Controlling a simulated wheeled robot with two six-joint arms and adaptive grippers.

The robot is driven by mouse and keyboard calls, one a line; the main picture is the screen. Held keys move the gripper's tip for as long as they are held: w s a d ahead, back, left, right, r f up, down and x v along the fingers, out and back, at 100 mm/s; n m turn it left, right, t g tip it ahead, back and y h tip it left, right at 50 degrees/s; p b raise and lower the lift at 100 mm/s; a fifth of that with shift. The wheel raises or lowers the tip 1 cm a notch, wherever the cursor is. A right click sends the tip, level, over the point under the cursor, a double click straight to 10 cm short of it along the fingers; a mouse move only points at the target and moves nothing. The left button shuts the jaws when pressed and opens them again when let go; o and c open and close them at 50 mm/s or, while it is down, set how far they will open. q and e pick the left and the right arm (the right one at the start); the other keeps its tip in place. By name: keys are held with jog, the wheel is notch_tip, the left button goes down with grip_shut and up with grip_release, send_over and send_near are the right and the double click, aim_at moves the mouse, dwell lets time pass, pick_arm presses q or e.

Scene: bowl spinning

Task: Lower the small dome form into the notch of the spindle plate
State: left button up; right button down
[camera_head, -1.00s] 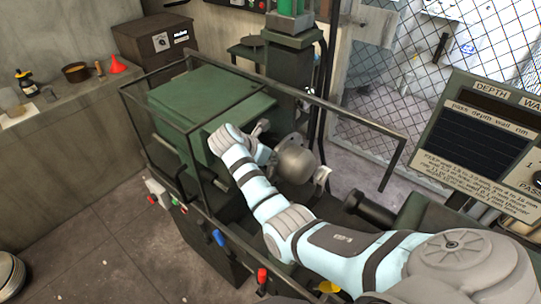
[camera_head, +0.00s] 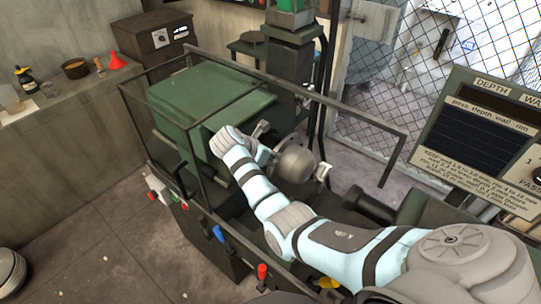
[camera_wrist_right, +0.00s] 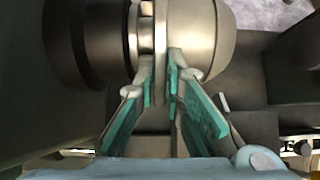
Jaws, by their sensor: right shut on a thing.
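The small dome form (camera_head: 296,163) is a rounded grey metal piece beside my right wrist in the head view. In the right wrist view the dome form (camera_wrist_right: 205,35) fills the top centre, next to a ringed metal edge and a dark round spindle part (camera_wrist_right: 100,40). My right gripper (camera_wrist_right: 162,72) has its teal-padded fingers close together at the dome's near side, shut on it. In the head view my right wrist hides most of the fingers. The notch is not clearly visible, and I cannot tell whether the dome touches the plate. My left gripper is not in view.
A green machine housing (camera_head: 205,105) stands behind a dark guard frame (camera_head: 355,120). A depth and wall sign board (camera_head: 490,140) is at the right. A bench (camera_head: 85,95) with a red funnel (camera_head: 117,62) is at the left. The floor at lower left is mostly clear.

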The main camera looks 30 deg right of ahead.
jog(key=c, duration=1.6)
grip_release()
jog(key=shift+a, duration=0.1)
jog(key=v, duration=1.2)
